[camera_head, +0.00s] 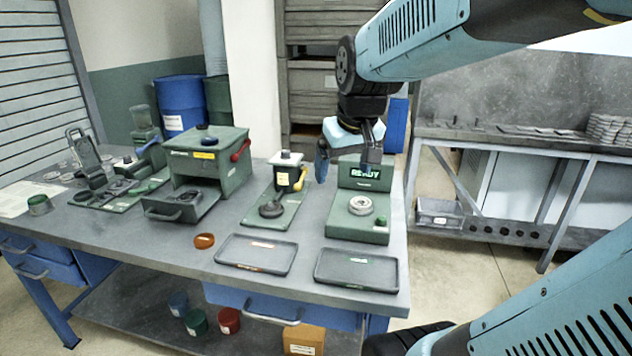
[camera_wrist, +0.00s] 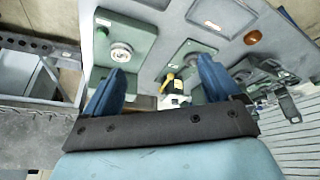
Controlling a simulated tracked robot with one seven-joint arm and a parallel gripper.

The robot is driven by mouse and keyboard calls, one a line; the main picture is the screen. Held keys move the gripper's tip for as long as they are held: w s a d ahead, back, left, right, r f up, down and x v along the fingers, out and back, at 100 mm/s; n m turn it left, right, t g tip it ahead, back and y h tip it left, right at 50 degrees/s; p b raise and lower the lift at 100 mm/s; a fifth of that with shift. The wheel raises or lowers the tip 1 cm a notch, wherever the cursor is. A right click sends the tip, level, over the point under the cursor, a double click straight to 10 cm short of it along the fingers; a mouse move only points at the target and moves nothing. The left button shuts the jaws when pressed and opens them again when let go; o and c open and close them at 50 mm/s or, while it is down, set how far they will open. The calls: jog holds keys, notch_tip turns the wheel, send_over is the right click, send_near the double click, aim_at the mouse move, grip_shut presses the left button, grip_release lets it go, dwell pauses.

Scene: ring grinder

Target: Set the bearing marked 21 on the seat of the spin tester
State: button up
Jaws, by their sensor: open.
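The spin tester (camera_head: 345,229) is a green machine with a lit READY display, at the front right of the bench. A pale metal ring, apparently a bearing (camera_head: 360,205), lies flat on its seat. The tester (camera_wrist: 140,38) and the ring (camera_wrist: 121,52) also show in the wrist view. No mark 21 is legible. My gripper (camera_head: 347,165) is open, with its blue fingers apart, above and behind the tester around its display. In the wrist view my gripper (camera_wrist: 160,82) has nothing between its fingertips and is apart from the ring.
A green press with a yellow handle (camera_head: 301,180) stands left of the tester. Two dark trays, one left (camera_head: 257,240) and one right (camera_head: 358,260), lie in front and look empty.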

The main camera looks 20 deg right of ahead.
jog(key=s+a+t, duration=0.1)
jog(key=s+a, duration=0.2)
jog(key=s, duration=0.5)
jog(key=shift+s+r, duration=0.15)
